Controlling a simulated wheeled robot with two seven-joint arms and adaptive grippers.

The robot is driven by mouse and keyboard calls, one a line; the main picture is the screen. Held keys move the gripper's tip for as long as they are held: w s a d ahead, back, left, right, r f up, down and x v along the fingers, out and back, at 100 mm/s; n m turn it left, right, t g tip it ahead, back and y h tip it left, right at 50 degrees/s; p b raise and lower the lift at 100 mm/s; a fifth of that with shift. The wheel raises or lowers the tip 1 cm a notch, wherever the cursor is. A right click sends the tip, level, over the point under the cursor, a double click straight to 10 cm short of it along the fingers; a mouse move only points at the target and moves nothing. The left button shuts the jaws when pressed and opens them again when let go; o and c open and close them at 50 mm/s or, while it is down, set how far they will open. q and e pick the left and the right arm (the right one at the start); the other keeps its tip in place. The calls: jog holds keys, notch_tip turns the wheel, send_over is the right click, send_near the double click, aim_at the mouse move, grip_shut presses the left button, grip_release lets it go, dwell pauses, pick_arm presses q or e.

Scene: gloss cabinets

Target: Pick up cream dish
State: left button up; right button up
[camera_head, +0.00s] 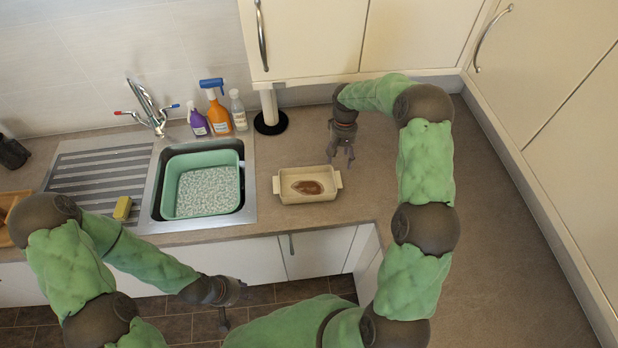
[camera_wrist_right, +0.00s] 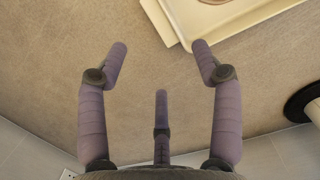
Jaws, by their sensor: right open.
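The cream dish (camera_head: 307,197) is a rectangular dish with a handle at each short end and a brown stain or residue inside. It sits on the countertop to the right of the sink. In the right wrist view, part of the dish (camera_wrist_right: 215,25) shows at the top right. My right gripper (camera_head: 341,163) is open and empty just behind the dish's right end, apart from it. It also shows in the right wrist view (camera_wrist_right: 158,50), fingers spread over bare counter. My left gripper (camera_head: 232,307) hangs low in front of the counter, over the floor; its jaw state is unclear.
A green basin (camera_head: 241,172) of suds stands in the sink. A yellow sponge (camera_head: 122,208) lies by the drainer. Purple, orange and clear bottles (camera_head: 217,113) and a paper towel holder (camera_head: 270,122) stand along the wall. An upper cabinet (camera_head: 310,40) hangs above. Counter right of my arm is clear.

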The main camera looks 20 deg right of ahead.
aim_at(340, 179)
jog(key=f, duration=0.2)
jog(key=s+f, duration=0.1)
jog(key=shift+a+f, duration=0.2)
jog(key=shift+f, duration=0.75)
jog(key=f, duration=0.2)
jog(key=s+f+p, duration=0.1)
jog(key=f, duration=0.1)
jog(key=shift+a, duration=0.2)
jog(key=shift+s+f, duration=0.1)
jog(key=shift+f, duration=0.4)
grip_shut()
